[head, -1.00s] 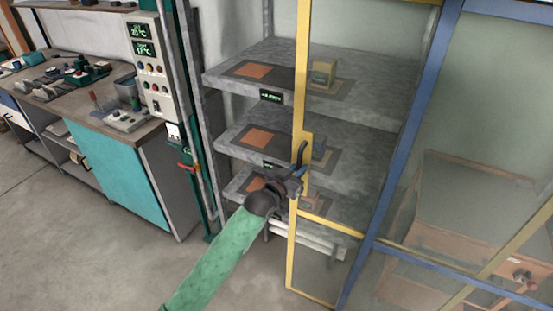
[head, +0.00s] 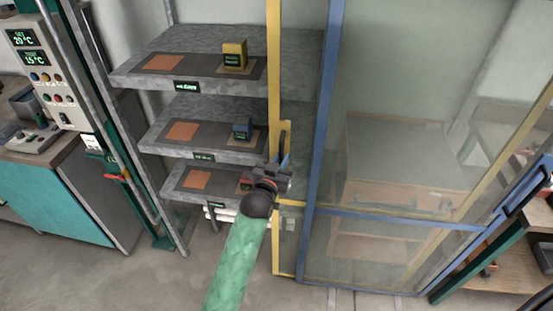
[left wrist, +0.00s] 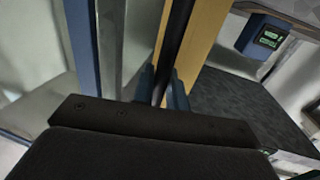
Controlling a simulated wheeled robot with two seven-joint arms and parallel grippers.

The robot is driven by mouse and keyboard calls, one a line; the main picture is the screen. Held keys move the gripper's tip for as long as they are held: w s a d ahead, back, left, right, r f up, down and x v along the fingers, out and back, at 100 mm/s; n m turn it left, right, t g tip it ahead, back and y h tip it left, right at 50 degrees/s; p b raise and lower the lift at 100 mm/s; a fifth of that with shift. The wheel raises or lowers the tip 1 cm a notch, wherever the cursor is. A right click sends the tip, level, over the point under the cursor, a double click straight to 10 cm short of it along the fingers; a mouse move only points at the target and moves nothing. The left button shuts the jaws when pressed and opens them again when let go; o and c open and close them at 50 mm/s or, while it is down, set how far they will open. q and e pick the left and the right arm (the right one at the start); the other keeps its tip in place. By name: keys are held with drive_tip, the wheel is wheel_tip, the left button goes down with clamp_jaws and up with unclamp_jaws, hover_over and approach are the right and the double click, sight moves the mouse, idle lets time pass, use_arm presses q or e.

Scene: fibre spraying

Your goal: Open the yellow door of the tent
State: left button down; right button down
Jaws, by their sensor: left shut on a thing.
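The yellow door (head: 273,100) of the tent shows in the head view as a narrow yellow frame, slid or swung close to the blue tent post (head: 324,130). A dark upright handle sits on its yellow plate (head: 285,135). My left gripper (head: 284,165) is shut on the door handle. In the left wrist view the dark handle (left wrist: 178,45) runs between the two blue-grey fingers, beside the yellow door frame (left wrist: 203,40). The shelves left of the door stand uncovered. My right gripper is not clearly in view.
Three grey shelves (head: 125,82) hold orange squares and small boxes, including a yellow box (head: 235,55) and a blue box (head: 242,128). A control panel (head: 45,70) stands at the left. Clear tent panels with blue frames fill the right side.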

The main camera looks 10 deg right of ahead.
use_arm(q)
drive_tip(key=c, duration=1.5)
unclamp_jaws()
use_arm(e)
drive_tip(key=shift+s+a, duration=0.15)
